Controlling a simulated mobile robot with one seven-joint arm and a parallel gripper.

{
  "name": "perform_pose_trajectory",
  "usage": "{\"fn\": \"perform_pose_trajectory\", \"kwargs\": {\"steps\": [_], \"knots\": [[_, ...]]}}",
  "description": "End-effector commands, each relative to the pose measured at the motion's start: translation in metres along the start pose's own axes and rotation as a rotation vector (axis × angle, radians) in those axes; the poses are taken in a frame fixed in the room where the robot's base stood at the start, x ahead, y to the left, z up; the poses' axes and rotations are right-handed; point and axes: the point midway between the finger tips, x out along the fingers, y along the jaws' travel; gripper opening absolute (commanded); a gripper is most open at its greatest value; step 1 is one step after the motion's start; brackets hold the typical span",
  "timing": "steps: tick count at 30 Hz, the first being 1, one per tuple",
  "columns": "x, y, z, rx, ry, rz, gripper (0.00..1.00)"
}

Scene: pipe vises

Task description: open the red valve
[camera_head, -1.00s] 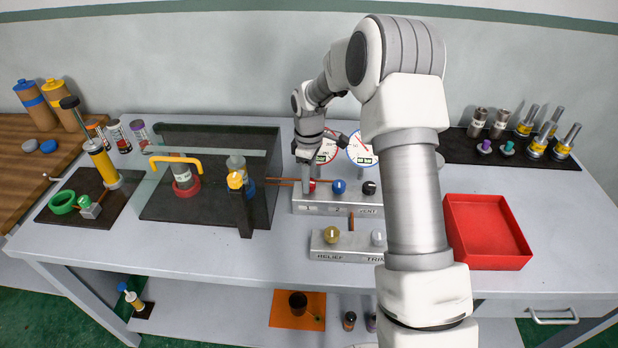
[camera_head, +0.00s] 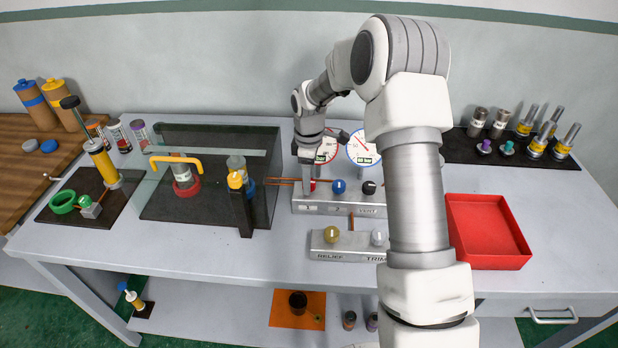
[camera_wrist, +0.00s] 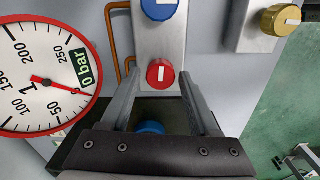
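The red valve is a round red knob (camera_wrist: 160,73) with a white mark on a grey metal block. In the wrist view it sits between the tips of my gripper (camera_wrist: 161,78). The two fingers are apart, one on each side of the knob, with narrow gaps showing. In the head view my gripper (camera_head: 307,182) points down at the left end of the valve block (camera_head: 345,208), and the red knob (camera_head: 314,185) is mostly hidden behind it. A red-rimmed gauge (camera_wrist: 48,80) in the wrist view has a digital label reading 0 bar.
A blue knob (camera_head: 339,187) and a black knob (camera_head: 369,188) stand to the right on the same block. A second block (camera_head: 350,255) with a gold knob (camera_head: 331,235) is in front. Copper pipes (camera_wrist: 120,40) run close beside the valve. A red tray (camera_head: 487,262) lies at right.

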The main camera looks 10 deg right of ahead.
Motion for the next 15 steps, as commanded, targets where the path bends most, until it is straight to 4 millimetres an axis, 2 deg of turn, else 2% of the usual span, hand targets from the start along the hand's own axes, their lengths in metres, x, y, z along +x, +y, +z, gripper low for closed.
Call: {"fn": "perform_pose_trajectory", "kwargs": {"steps": [10, 15], "knots": [[0.0, -0.001, 0.0, 0.001, -0.001, -0.002, 0.74], [-0.015, 0.001, 0.0, 0.001, 0.0, 0.002, 0.74]]}}
